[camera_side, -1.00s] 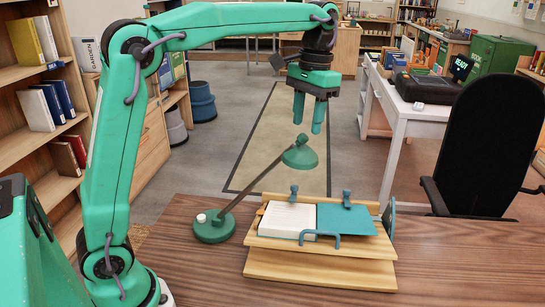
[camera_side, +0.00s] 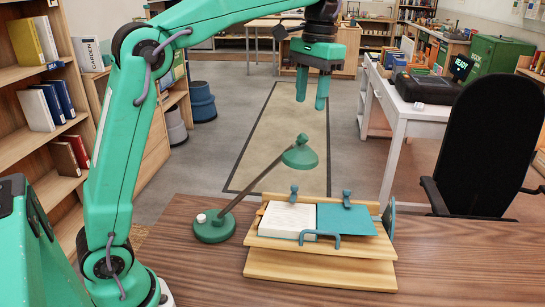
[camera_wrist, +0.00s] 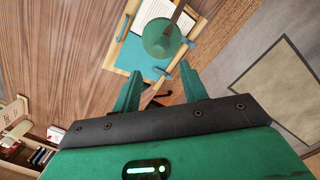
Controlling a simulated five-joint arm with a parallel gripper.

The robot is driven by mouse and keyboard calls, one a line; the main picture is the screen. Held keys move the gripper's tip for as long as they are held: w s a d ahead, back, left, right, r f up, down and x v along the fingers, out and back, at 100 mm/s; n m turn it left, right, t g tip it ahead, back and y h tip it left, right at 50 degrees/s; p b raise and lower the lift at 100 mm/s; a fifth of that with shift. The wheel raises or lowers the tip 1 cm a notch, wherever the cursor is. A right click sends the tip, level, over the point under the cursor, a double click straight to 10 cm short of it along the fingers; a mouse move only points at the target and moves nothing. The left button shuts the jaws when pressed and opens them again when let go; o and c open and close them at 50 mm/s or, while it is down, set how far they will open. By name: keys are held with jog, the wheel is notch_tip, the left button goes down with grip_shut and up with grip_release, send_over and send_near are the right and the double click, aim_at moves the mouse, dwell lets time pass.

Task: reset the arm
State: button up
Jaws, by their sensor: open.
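My gripper (camera_side: 311,88) is raised high above the desk, its two green fingers pointing down, apart and empty. In the side view it hangs above and beyond the green desk lamp (camera_side: 300,157) and the wooden book stand (camera_side: 318,271). In the wrist view my gripper (camera_wrist: 160,90) shows its fingers spread at the lower middle. The lamp head (camera_wrist: 162,38) and an open book with a teal cover (camera_wrist: 140,57) lie far below it. Nothing is between the fingers.
The open book (camera_side: 290,220) lies on the stand under blue clips. A wooden bookshelf (camera_side: 40,145) stands at the left. A black chair (camera_side: 490,135) and a white desk (camera_side: 410,110) are at the right. The air around my gripper looks clear.

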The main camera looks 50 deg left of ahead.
jog(key=shift+s+a, duration=0.1)
jog(key=shift+s, duration=0.75)
jog(key=s+f+t, duration=0.3)
jog(key=s+f, duration=0.3)
jog(key=s, duration=0.4)
jog(key=s+a+f+t, duration=0.1)
jog(key=s+f+t, duration=0.2)
jog(key=s+f, duration=0.4)
jog(key=s, duration=0.3)
jog(key=shift+s+a+f+t, duration=0.2)
jog(key=shift+s+a+t, duration=0.05)
jog(key=shift+s+t, duration=0.05)
jog(key=shift+c, duration=0.4)
